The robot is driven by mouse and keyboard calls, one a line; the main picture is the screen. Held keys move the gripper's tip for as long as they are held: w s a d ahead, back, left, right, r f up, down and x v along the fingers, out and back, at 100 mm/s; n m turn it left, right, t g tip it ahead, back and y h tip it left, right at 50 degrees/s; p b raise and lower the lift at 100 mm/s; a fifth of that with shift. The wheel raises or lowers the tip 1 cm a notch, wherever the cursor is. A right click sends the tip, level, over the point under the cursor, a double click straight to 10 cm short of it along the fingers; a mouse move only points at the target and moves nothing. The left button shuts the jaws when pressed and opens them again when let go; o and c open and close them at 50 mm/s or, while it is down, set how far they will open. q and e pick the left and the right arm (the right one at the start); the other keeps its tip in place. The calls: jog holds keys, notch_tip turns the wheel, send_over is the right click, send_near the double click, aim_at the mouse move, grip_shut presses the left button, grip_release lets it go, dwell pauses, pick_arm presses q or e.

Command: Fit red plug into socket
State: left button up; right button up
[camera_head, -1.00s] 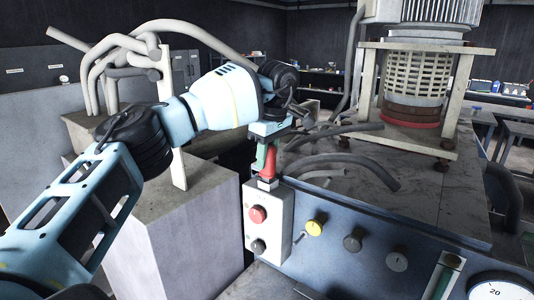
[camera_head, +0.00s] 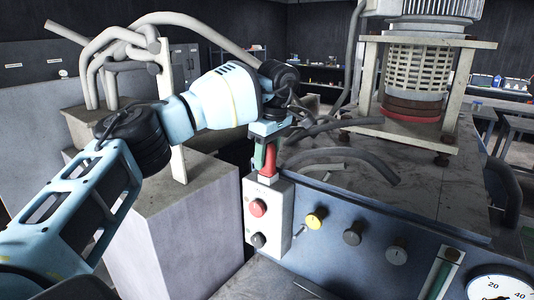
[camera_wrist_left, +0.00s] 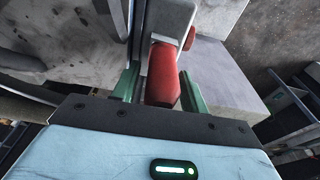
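The red plug (camera_head: 269,162) stands roughly upright at the top of the pale control box (camera_head: 282,215), where the socket (camera_head: 266,181) is. My left gripper (camera_head: 265,148) reaches down from above with its green fingers around the plug. In the left wrist view, the red plug (camera_wrist_left: 162,77) lies between the two green fingers (camera_wrist_left: 160,88), and its far end meets the grey box (camera_wrist_left: 170,18). How deep the plug sits in the socket is hidden. My right gripper is not in view.
The box carries a red button (camera_head: 258,207) and a black knob (camera_head: 258,240). A yellow knob (camera_head: 315,219) and grey knobs sit on the blue panel. Loose grey hoses (camera_head: 350,160) lie on the machine top. A grey block (camera_head: 185,235) stands left of the box.

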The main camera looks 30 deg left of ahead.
pick_arm(q)
jog(key=shift+o, duration=0.8)
jog(key=shift+r, duration=0.1)
jog(key=r, duration=0.2)
jog(key=r+b, duration=0.1)
jog(key=r, duration=0.1)
jog(key=d+r, duration=0.1)
jog(key=r, duration=0.1)
jog(key=shift+r, duration=0.85)
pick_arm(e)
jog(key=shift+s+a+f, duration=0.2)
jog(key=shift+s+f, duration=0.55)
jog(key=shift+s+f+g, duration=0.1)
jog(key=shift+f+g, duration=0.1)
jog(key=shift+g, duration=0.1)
pick_arm(q)
jog(key=shift+s+d+f, duration=0.1)
jog(key=shift+f, duration=0.05)
